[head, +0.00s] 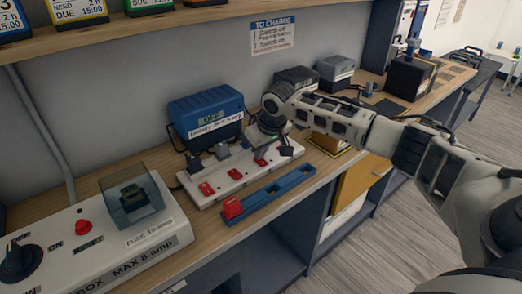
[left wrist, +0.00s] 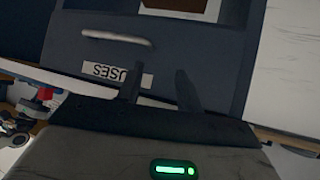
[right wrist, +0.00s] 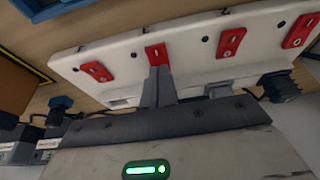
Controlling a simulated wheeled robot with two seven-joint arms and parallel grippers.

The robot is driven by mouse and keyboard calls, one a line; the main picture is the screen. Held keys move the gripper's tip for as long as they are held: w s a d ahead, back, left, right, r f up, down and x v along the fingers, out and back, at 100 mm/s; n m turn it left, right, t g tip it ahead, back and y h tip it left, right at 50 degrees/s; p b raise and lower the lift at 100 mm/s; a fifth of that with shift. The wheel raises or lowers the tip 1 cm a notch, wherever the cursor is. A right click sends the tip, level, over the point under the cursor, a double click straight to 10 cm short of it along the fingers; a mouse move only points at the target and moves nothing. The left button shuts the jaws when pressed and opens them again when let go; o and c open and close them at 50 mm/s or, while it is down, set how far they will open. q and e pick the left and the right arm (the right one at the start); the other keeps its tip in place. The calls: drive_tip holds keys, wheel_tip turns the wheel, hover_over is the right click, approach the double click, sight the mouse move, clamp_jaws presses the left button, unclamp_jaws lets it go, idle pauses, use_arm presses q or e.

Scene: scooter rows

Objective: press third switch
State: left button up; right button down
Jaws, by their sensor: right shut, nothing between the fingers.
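A white power strip (head: 222,182) on the bench carries several red rocker switches in a row. In the head view, the third switch from the left (head: 260,161) is just below my right gripper (head: 276,145). In the right wrist view, that switch (right wrist: 156,51) is second from the left, as the strip appears turned around. My right gripper (right wrist: 160,70) is shut and empty, its fingertips at the switch's near edge; I cannot tell whether they touch. My left gripper (left wrist: 158,80) is open and empty in the left wrist view, outside the head view.
A blue tray (head: 275,192) with a red block (head: 232,207) lies in front. A fuse box (head: 105,250) is at left. In the left wrist view, a dark drawer front (left wrist: 190,52) is below the bench.

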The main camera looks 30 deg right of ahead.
drive_tip(key=shift+a+p, duration=0.1)
drive_tip(key=shift+p, duration=0.4)
drive_tip(key=shift+w+f, duration=0.1)
drive_tip(key=shift+f, duration=0.05)
drive_tip(key=shift+s+p, duration=0.85)
drive_tip(key=shift+p, duration=0.05)
